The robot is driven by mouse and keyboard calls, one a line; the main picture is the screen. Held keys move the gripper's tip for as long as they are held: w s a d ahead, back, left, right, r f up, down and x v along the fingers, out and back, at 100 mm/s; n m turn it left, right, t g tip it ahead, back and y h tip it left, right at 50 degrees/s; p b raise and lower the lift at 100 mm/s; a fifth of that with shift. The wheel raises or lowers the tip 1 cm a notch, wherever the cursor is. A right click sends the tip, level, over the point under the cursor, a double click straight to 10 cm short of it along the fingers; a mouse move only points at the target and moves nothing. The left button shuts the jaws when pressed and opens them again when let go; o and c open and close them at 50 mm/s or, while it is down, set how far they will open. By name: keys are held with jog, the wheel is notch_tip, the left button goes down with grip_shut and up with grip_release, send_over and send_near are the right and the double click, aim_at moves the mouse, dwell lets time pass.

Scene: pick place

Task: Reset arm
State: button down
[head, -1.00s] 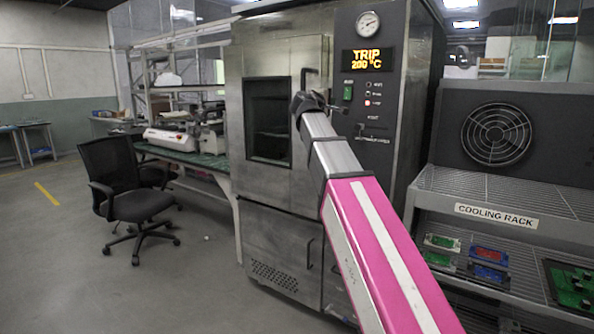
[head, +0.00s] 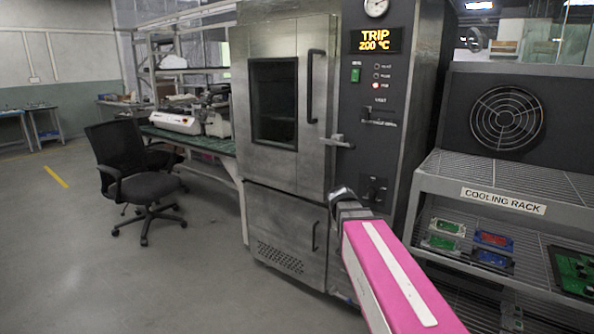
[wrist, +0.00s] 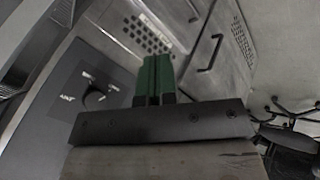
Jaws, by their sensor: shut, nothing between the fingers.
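My gripper shows in the wrist view as two green fingers (wrist: 154,78) pressed together, with nothing between them. In the head view my pink and grey arm reaches up from the lower right and ends in front of the oven's lower right part; the fingers are hidden there. The steel oven (head: 287,185) stands behind, its windowed door shut, with a long vertical handle (head: 316,86) and a latch lever (head: 337,141). Its display (head: 376,40) reads "TRIP 200 °C", with a lit red lamp below. A dark knob (wrist: 95,97) on the oven's panel lies left of the fingers in the wrist view.
The cooling rack (head: 503,200) stands at right, holding several circuit boards (head: 494,239). A black office chair (head: 140,185) and a green-topped workbench (head: 190,143) stand at left. Open grey floor (head: 90,265) lies in the left foreground.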

jog(key=s+a+f+m+g+y, duration=0.1)
jog(key=s+f+m+g+y, duration=0.3)
jog(key=s+f, duration=1.2)
jog(key=shift+s+f+g, duration=0.4)
jog(key=shift+f+g, duration=0.1)
jog(key=shift+f, duration=0.15)
